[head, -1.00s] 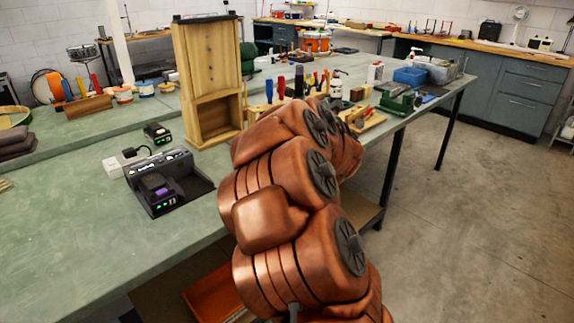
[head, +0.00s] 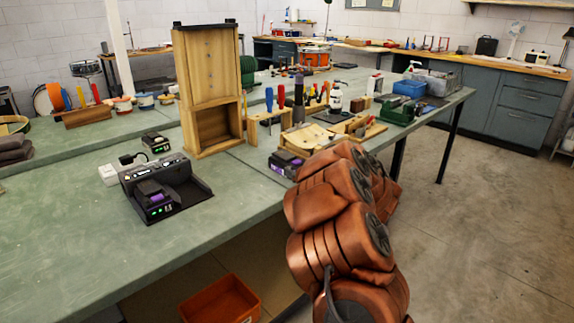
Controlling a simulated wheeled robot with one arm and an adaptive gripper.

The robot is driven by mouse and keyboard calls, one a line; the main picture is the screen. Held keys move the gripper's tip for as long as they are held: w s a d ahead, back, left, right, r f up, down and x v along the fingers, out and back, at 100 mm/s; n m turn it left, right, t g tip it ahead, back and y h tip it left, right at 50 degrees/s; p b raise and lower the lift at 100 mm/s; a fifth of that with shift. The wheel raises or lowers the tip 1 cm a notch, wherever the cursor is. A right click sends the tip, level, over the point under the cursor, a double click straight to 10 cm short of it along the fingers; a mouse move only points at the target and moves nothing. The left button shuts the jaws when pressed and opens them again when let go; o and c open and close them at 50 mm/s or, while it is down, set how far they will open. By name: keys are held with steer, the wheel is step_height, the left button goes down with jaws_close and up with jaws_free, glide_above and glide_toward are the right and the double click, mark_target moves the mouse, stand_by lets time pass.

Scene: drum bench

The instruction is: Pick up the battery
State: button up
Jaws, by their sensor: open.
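A dark battery with a purple panel (head: 283,163) lies on the green bench top, left of my arm. A similar dark battery with purple and green marks (head: 153,200) sits in the black charger (head: 186,201) at the left. A smaller dark block with a green light (head: 155,142), perhaps another battery, lies behind the charger. My copper-coloured arm rises from the lower right, with its far end beside the bench's right part. My gripper does not show; the arm links hide it or it is out of sight.
An upright wooden cabinet (head: 210,70) stands behind the charger. A wooden tool rack (head: 266,126) and a tan wooden piece (head: 303,140) stand near the battery. A green vise (head: 398,110) is farther right. An orange bin (head: 222,302) is below the bench. The bench front left is clear.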

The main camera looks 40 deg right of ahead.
mark_target(294, 161)
steer(key=w, duration=0.4)
steer(key=shift+r+p, duration=0.3)
steer(key=shift+p, duration=0.05)
steer(key=shift+w+d, duration=0.1)
steer(key=shift+w, duration=0.4)
steer(key=c, duration=1.5)
